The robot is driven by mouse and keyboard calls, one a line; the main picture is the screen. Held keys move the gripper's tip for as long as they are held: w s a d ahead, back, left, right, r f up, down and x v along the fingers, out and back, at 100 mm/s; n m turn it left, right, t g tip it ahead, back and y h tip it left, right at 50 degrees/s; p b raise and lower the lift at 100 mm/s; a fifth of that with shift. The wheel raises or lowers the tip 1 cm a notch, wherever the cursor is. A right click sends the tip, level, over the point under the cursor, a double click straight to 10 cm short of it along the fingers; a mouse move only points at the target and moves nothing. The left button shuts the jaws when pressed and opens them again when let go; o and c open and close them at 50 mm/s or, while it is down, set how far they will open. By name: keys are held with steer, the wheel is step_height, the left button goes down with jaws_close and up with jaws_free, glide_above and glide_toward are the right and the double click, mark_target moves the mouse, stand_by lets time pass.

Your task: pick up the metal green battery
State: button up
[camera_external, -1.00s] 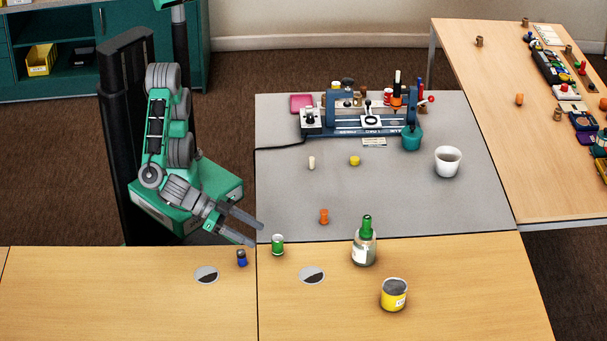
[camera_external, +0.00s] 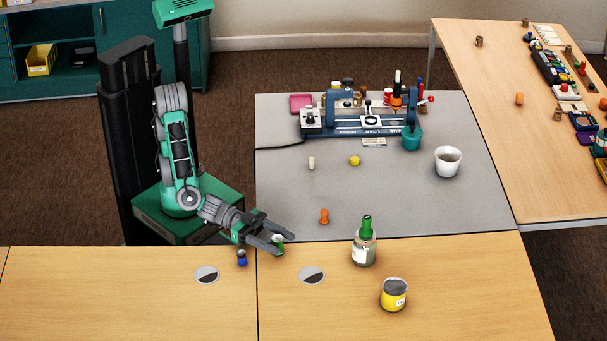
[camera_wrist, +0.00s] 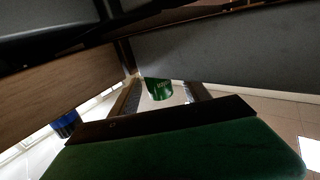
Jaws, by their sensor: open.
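The green battery (camera_external: 281,243), a small green cylinder with a pale top, stands upright on the wooden table near the grey mat's front edge. My gripper (camera_external: 279,241) is open, with its fingers reaching to the battery and partly hiding it. In the wrist view the green battery (camera_wrist: 159,89) shows between the two fingers (camera_wrist: 161,97). I cannot tell whether either finger touches it.
A blue battery (camera_external: 242,258) stands just left of the gripper and also shows in the wrist view (camera_wrist: 65,125). A green-topped bottle (camera_external: 364,246), a yellow can (camera_external: 394,295) and an orange peg (camera_external: 324,216) stand to the right.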

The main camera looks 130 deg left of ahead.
steer(key=shift+c, duration=0.2)
jaws_close()
stand_by(0.3)
